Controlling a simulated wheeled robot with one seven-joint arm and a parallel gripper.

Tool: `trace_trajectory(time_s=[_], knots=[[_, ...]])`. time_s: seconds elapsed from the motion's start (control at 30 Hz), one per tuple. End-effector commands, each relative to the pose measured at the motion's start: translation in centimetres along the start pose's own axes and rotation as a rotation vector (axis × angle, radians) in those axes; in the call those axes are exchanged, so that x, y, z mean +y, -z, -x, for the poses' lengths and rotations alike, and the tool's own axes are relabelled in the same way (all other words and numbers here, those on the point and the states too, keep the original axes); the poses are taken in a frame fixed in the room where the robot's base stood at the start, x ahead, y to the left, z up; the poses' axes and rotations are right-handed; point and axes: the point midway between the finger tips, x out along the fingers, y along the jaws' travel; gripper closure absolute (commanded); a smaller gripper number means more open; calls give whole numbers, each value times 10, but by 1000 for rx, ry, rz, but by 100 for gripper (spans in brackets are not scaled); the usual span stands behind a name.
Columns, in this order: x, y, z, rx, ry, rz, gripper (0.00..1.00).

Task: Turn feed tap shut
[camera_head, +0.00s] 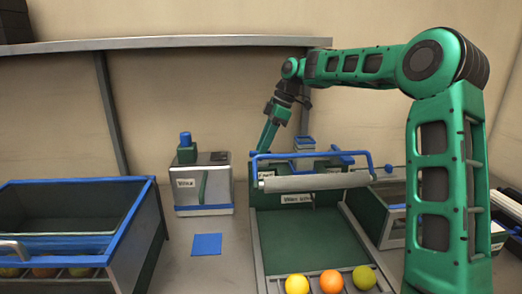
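No part is clearly marked as the feed tap, and I cannot tell for certain which one it is. A blue bar handle (312,155) spans the top of the green chute unit, above a pale roller (316,182). A grey box (203,181) to its left has a green lever (203,188) standing near upright on its front and a blue-capped green knob (186,148) on top. My gripper (264,150) points down at the left end of the blue bar, touching or very close. Its fingers overlap in this view, so their opening is hidden.
Three fruits lie at the chute's front: yellow (297,284), orange (331,281) and yellow-green (364,277). A blue-rimmed bin (150,205) stands left with more fruit in front. A blue square (207,244) lies on the clear counter between. A shelf (180,42) runs behind.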

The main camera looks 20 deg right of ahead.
Motion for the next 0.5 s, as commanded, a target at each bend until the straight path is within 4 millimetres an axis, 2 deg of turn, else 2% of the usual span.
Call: trace_trajectory(time_s=[0.13, 0.4, 0.5], knots=[[0, 0, -7, 0, -1, 1, 69], [0, 0, -8, 0, -1, 0, 69], [0, 0, -8, 0, -1, 0, 93]])
